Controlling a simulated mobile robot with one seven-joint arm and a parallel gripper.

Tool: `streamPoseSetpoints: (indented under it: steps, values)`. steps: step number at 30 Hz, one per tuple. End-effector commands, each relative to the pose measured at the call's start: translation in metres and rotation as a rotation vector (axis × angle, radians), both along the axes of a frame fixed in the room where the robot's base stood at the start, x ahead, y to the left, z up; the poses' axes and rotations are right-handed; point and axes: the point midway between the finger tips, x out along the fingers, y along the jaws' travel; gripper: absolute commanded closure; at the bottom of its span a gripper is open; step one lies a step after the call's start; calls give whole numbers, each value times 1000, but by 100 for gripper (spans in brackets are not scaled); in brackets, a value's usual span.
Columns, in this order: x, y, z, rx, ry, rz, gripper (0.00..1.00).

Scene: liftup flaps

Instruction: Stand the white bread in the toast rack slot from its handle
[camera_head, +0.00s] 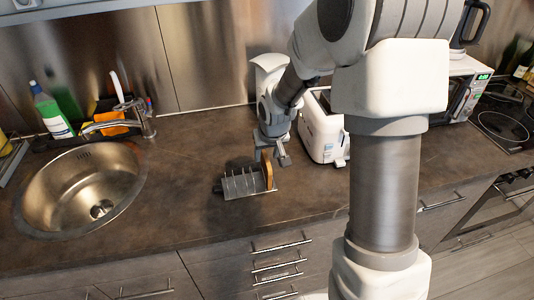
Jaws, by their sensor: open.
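The toast rack (240,186) stands on the dark counter, with several thin upright dividers and a dark end at its left. The bread (267,170) is a tan-brown slice standing upright at the right end of the rack. Its lower edge appears to be at the last slot, but I cannot tell how deep it sits. My gripper (276,155) is open, pointing down just above and behind the bread. One finger is close to the slice's top; I cannot tell whether they touch.
A white toaster (322,135) stands close to the right of my gripper. A sink (82,188) with a tap (130,118) is at the left, beside a green bottle (52,112). A microwave (461,92) and hob (505,120) are at the right. Counter left of the rack is clear.

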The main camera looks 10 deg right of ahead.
Motion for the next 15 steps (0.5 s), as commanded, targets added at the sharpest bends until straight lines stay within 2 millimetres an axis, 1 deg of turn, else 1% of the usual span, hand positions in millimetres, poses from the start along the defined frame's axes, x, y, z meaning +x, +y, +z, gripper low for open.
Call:
streamPoseSetpoints:
  steps: [4, 7, 11, 15]
  values:
    - [-1, 0, 4, 0, -1, 0, 49]
    - [-5, 0, 13, 0, -2, -1, 49]
    - [-12, -1, 34, 0, -4, -1, 49]
    - [-24, -1, 61, 0, -4, -1, 49]
